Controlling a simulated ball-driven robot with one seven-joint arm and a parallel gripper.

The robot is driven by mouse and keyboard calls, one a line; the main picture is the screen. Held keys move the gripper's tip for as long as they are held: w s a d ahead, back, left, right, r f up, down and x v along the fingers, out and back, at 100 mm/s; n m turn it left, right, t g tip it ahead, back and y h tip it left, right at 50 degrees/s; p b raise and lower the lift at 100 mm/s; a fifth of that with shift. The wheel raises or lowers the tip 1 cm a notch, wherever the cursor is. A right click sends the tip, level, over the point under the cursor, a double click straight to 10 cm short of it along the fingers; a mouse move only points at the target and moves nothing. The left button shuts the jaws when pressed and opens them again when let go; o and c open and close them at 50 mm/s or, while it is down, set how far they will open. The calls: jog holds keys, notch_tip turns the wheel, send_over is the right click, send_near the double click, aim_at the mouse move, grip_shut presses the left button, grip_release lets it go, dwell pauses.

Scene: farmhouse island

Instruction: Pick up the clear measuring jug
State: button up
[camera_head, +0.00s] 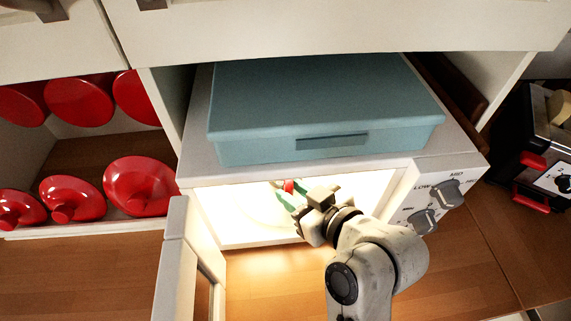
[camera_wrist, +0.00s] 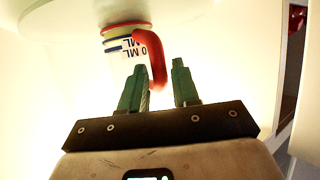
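The clear measuring jug (camera_wrist: 118,47) is inside the lit microwave, with volume markings, blue and yellow bands and a red handle (camera_wrist: 157,62). In the wrist view it appears upside down against the round glass plate (camera_wrist: 75,12). In the head view only a bit of red (camera_head: 289,186) shows, between my fingers. My gripper (camera_wrist: 158,65) reaches into the microwave with its green fingers apart. The red handle shows between the fingertips in the wrist view; I cannot tell whether they touch it. The left finger hides part of the jug.
The white microwave (camera_head: 190,170) has its door (camera_head: 176,255) swung open at the left and knobs (camera_head: 424,221) at the right. A blue box (camera_head: 320,100) lies on top.

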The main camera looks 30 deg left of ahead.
jog(key=shift+x, duration=1)
grip_shut()
